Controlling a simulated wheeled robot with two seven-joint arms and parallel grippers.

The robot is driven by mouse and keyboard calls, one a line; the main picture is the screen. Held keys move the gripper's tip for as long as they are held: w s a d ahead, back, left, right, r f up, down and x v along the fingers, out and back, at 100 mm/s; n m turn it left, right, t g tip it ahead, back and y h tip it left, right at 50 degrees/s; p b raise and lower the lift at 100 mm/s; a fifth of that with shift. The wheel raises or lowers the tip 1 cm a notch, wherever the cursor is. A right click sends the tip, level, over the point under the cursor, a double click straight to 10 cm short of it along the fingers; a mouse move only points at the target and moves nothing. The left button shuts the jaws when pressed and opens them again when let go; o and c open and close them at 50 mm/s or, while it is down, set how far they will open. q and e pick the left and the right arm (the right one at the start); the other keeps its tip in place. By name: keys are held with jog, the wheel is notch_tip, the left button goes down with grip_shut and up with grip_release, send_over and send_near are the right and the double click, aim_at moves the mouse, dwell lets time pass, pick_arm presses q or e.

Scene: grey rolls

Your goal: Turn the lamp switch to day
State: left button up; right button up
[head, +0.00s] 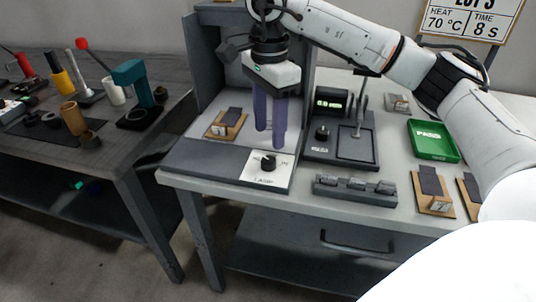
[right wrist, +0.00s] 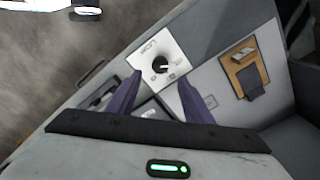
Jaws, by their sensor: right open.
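The lamp switch is a black knob (head: 268,163) on a white labelled plate (head: 262,178) at the front of the lamp booth's dark base. It also shows in the right wrist view as a black knob (right wrist: 160,64) on its plate, with a pale pointer line. The small lettering is too blurred for me to read the setting. My right gripper (head: 269,138) points down just above and behind the knob, its purple fingers apart. In the right wrist view its open fingertips (right wrist: 159,77) lie either side of the knob's picture, with nothing between them. My left gripper is out of view.
A wooden block with a dark piece (head: 226,123) lies in the booth, left of my gripper. A dark device (head: 340,140) with a lit display stands close on the right. A grey rack (head: 355,190) and a green tray (head: 433,141) are further right.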

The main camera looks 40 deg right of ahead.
aim_at(269, 159)
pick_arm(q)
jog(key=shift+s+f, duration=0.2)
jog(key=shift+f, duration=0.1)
pick_arm(e)
notch_tip(269, 159, down, 8)
jog(key=shift+r, duration=0.1)
jog(key=shift+c, duration=0.5)
jog(key=c, duration=1)
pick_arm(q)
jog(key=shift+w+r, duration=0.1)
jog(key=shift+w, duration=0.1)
